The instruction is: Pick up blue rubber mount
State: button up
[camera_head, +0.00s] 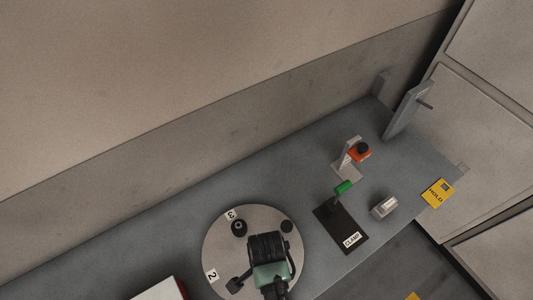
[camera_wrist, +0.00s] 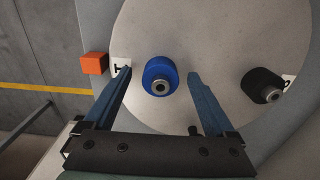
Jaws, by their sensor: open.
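The blue rubber mount (camera_wrist: 152,72) stands on the pale round plate (camera_wrist: 215,30) in the wrist view, near a numbered label, with a metal centre sleeve facing the camera. My gripper (camera_wrist: 159,74) is open, with one finger on each side of the blue mount in that view. Gaps show between the mount and both fingers, and how far the fingertips are above the plate is hard to tell. In the head view my gripper (camera_head: 267,244) is over the round plate (camera_head: 217,241) and the blue mount is hidden.
A black mount (camera_wrist: 262,84) stands right of my gripper. The head view shows black parts (camera_head: 239,228) on the plate, a clamp base (camera_head: 335,228) with a green handle, a metal block (camera_head: 384,207), an orange piece (camera_head: 358,153) and a yellow HOLD card (camera_head: 438,193).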

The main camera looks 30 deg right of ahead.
grip_shut()
dwell(0.4)
